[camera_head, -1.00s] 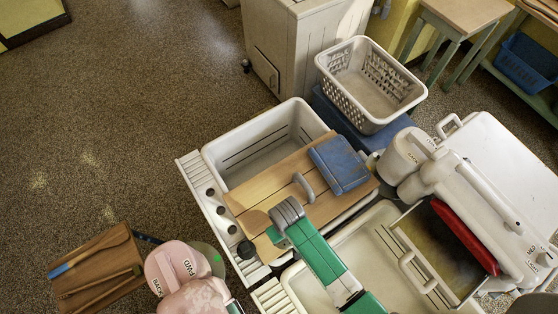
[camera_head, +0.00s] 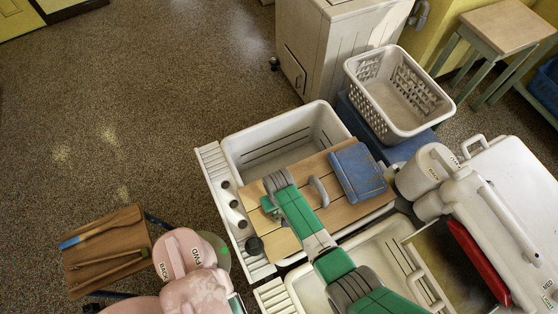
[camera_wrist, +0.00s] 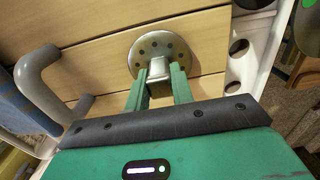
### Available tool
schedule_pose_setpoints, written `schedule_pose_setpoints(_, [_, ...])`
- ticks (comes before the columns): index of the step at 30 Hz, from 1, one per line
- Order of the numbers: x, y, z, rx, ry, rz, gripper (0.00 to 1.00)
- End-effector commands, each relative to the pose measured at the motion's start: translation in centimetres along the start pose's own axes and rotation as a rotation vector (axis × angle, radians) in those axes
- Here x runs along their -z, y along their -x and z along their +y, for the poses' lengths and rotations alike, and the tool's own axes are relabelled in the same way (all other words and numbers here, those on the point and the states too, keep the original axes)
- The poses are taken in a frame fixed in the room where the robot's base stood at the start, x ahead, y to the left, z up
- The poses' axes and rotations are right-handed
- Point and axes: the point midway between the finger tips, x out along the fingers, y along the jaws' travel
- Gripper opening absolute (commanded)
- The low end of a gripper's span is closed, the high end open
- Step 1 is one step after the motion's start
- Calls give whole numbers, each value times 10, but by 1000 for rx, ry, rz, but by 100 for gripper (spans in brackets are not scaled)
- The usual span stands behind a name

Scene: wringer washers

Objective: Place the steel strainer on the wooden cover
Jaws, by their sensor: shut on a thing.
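The steel strainer (camera_wrist: 160,48), a round grey metal disc with holes and a square knob, is in the wrist view. My gripper (camera_wrist: 158,76) is shut on the knob, one green finger on each side. The disc lies over the planks of the wooden cover (camera_wrist: 100,65); I cannot tell whether it touches them. In the head view the wooden cover (camera_head: 346,213) lies across part of the white tub, with a grey handle on top. My gripper (camera_head: 268,206) is over the cover's left part there, and the strainer is hidden.
A white wringer (camera_head: 490,205) and a grey basket (camera_head: 400,92) stand to the right. Bare planks surround the strainer.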

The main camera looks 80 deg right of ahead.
Motion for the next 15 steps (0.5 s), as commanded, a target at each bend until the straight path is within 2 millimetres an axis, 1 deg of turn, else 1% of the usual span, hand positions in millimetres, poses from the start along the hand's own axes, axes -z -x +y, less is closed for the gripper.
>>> schedule_pose_setpoints(5, [0, -4, 0, 0, 0, 0, 1])
schedule_pose_setpoints(6, [0, -4, 0, 0, 0, 0, 25])
schedule_pose_setpoints(8, [0, -3, 0, 0, 0, 0, 37])
schedule_pose_setpoints(9, [0, -3, 0, 0, 0, 0, 45])
schedule_pose_setpoints(15, [0, -3, 0, 0, 0, 0, 45])
